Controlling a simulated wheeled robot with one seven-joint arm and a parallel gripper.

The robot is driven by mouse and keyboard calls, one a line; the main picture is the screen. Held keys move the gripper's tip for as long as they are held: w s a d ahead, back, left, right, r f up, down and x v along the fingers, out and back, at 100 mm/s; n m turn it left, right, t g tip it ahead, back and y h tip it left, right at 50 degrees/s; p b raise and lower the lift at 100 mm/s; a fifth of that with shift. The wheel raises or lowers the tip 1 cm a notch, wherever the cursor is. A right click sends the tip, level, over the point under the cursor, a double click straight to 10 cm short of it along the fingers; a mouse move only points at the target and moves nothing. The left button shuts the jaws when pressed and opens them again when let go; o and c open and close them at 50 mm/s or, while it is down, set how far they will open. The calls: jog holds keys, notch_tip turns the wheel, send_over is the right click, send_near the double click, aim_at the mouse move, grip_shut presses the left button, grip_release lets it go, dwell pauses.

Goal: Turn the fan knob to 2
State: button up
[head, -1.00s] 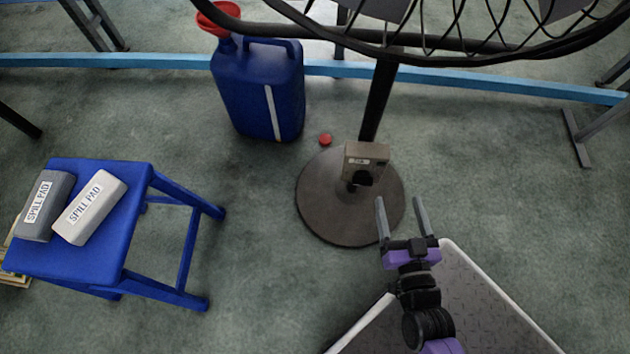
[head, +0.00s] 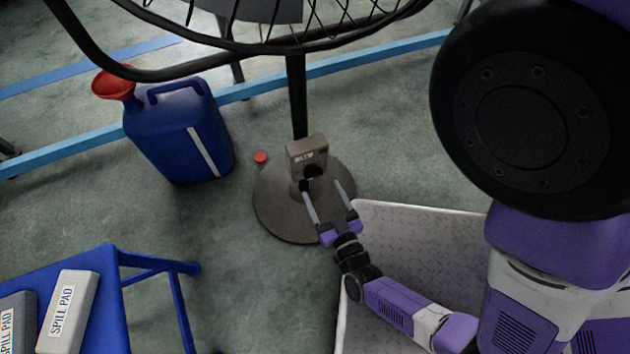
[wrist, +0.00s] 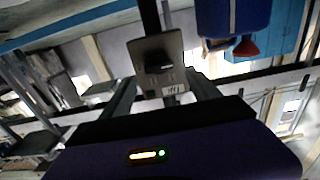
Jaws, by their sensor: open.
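The fan's grey control box (head: 307,158) is on the dark pole above the round base (head: 272,205) in the head view. The dark knob (head: 313,171) is on the box's front, partly in shadow; its setting cannot be read. My gripper (head: 322,184) is open and empty, just in front of and below the box, its fingers pointing at it. In the wrist view, which looks upside down, the box (wrist: 148,53) and knob (wrist: 157,69) show just beyond the gap between the fingers. I see no contact with the knob.
A blue jerry can (head: 185,135) with a red funnel (head: 113,84) stands left of the fan, and a red cap (head: 261,157) lies on the floor. A blue stool (head: 105,290) with spill pads is lower left. The fan's wire cage (head: 270,45) hangs above.

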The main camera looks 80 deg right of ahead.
aim_at(315, 177)
jog(key=x, duration=0.5)
jog(key=shift+b, duration=0.4)
jog(key=shift+s, duration=0.1)
jog(key=c, duration=1.4)
